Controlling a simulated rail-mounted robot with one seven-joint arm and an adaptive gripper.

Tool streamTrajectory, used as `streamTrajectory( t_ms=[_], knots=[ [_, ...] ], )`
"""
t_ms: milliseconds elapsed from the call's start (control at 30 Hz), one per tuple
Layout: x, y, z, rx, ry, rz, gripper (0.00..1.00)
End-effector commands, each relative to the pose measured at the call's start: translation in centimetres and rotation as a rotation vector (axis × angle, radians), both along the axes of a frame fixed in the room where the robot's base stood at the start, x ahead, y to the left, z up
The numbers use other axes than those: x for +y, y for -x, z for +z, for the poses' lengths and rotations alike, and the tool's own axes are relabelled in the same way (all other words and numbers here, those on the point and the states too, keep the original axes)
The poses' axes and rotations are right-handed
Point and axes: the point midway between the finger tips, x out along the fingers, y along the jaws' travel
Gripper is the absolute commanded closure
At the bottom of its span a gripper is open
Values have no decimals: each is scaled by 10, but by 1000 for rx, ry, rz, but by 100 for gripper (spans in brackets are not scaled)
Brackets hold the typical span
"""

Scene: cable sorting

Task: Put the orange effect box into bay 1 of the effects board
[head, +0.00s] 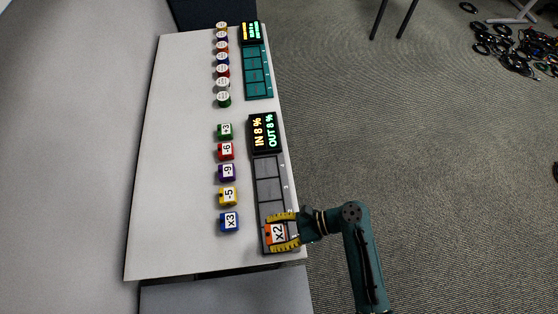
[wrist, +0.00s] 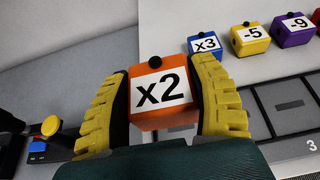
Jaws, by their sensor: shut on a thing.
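The orange effect box (head: 275,234), marked x2, is between the yellow fingers of my gripper (head: 284,232) at the near end of the grey effects board (head: 268,168). In the wrist view the orange box (wrist: 162,88) fills the space between both fingers (wrist: 165,105), which press on its sides. In the head view the box overlaps the board's nearest bay; I cannot tell whether it is seated or held above. The bay beneath is hidden by the box and fingers. Empty bays (wrist: 290,105) show to the right in the wrist view.
Blue (head: 229,222), yellow (head: 228,196), purple (head: 226,173), red (head: 225,151) and green (head: 225,131) boxes stand in a row left of the board. A lit IN/OUT display (head: 264,132) sits at its far end. A teal board (head: 257,72) lies farther back.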

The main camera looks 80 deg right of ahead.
Motion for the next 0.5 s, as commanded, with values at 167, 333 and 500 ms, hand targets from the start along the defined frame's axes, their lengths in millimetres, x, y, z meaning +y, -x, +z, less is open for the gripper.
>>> streamTrajectory(
  t_ms=[167, 333, 500],
  knots=[
    [-1, 0, -44, 1, -3, -1, 80],
    [-2, -1, -64, 0, -1, -3, 80],
    [-1, -1, -92, 1, -2, -2, 80]
  ],
)
